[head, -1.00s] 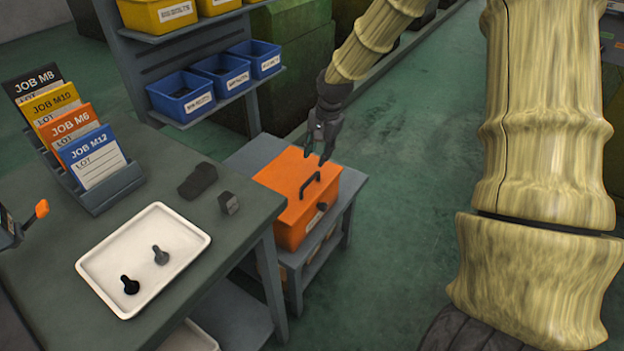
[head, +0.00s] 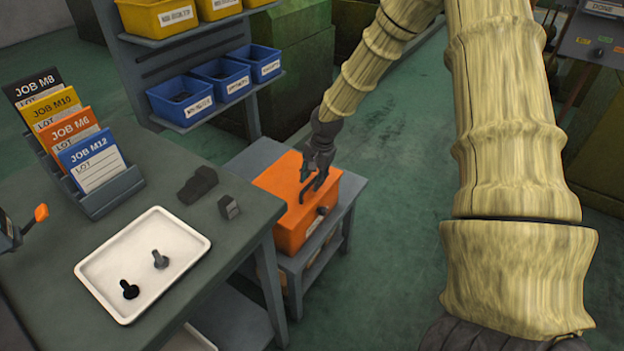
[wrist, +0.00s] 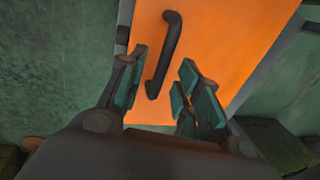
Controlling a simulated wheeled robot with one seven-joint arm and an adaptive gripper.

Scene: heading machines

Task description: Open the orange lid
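The orange lid (head: 284,177) is the top of an orange box (head: 291,237) and lies shut. A dark bar handle (head: 310,190) stands on it; the handle also shows in the wrist view (wrist: 164,55). A dark round knob (head: 322,211) is on the box's front. My gripper (head: 314,176) is just above the lid at the handle. In the wrist view, its fingers (wrist: 158,92) are apart, and the handle's near end lies between and a little beyond the fingertips. I cannot tell how far the tips are above the lid.
The box stands on a low grey stand (head: 345,205) beside a workbench (head: 60,295) holding a white tray (head: 188,280) with two bolts. The green floor (head: 400,190) right of the stand is clear.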

